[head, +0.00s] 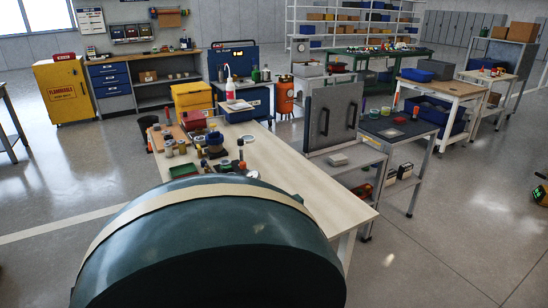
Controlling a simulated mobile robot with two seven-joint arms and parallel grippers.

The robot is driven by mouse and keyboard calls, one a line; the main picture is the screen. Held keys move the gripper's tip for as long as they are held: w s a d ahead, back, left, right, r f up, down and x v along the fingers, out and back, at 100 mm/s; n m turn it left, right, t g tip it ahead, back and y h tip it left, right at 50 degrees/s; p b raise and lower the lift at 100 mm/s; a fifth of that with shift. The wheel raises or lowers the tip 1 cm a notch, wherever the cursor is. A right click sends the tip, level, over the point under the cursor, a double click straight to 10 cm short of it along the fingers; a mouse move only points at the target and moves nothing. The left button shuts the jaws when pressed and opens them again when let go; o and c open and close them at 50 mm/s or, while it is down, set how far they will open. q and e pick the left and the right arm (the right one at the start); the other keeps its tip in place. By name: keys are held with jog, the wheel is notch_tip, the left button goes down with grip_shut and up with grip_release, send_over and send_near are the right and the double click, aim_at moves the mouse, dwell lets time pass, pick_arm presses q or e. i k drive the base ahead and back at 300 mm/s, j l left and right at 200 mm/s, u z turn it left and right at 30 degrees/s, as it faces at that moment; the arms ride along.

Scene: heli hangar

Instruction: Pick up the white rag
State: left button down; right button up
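No white rag can be made out for certain. A small pale flat patch (239,106) lies on top of the blue cart (254,104), beside a pink-and-white bottle (229,89); it is too small to tell whether it is cloth. The long pale workbench (290,178) holds several jars, tools, a red bin (193,120) and a green item (183,170), with no clear rag among them. Neither of my grippers shows in the head view.
A large dark green rounded body (225,245) with a tan band fills the foreground and hides the bench's near left part. A grey cart (360,155) stands right of the bench. A yellow cabinet (63,92) stands back left. Floor (455,225) at right is mostly clear.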

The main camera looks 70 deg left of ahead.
aim_at(340, 159)
jog(key=u, duration=1.9)
jog(key=z, duration=3.45)
jog(key=u, duration=3.5)
